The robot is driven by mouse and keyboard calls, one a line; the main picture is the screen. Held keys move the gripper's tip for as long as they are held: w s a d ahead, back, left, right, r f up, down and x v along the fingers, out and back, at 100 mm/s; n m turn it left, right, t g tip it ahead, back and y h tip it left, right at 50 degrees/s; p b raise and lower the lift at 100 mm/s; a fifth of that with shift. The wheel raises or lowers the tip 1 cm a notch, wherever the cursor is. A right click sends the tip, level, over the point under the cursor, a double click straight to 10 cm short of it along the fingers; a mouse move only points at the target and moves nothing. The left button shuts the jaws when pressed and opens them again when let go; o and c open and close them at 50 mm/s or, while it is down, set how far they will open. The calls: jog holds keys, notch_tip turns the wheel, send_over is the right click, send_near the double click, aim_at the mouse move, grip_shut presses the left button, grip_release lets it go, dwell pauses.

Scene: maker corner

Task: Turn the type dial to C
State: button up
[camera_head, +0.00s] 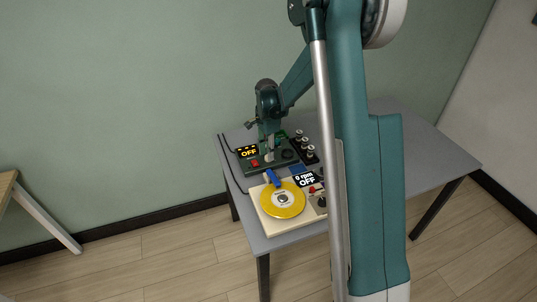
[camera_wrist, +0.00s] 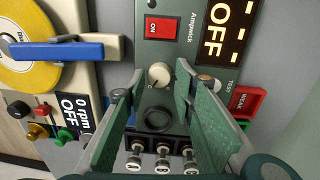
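The dark green Ampwick device (camera_wrist: 200,55) shows an amber OFF display (camera_wrist: 216,30) and a red ON switch (camera_wrist: 163,27). A small beige dial (camera_wrist: 159,75) with a pointer mark sits on its panel, with tiny markings around it too small to read surely; I cannot tell its setting. A larger black round part (camera_wrist: 158,119) lies below it. In the wrist view my gripper (camera_wrist: 163,88) is open, its green-padded fingers on either side of the beige dial and apart from it. In the head view my gripper (camera_head: 268,150) is low over the device, hiding its dial.
A cream turntable (camera_head: 257,208) with a yellow disc (camera_head: 283,200) and blue arm (camera_head: 272,178) stands in front. Its display (camera_head: 306,179) reads 0 rpm OFF. Several dark posts with pale tops (camera_wrist: 162,158) stand beside the device. The grey table (camera_head: 430,155) is bare at right.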

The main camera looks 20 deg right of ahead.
notch_tip(320, 180, up, 11)
jog(key=shift+w, duration=0.3)
dwell(0.4)
dwell(0.3)
jog(key=s+a+r+n+t, duration=0.2)
jog(key=s+a+r+n, duration=0.15)
jog(key=s+r, duration=0.45)
jog(key=s+a+r+n+t, duration=0.25)
jog(key=s+r+n, duration=0.35)
jog(key=s, duration=0.5)
jog(key=s+a+n+t, duration=0.3)
jog(key=s+n, duration=0.5)
jog(key=s, duration=1.2)
jog(key=shift+a, duration=0.65)
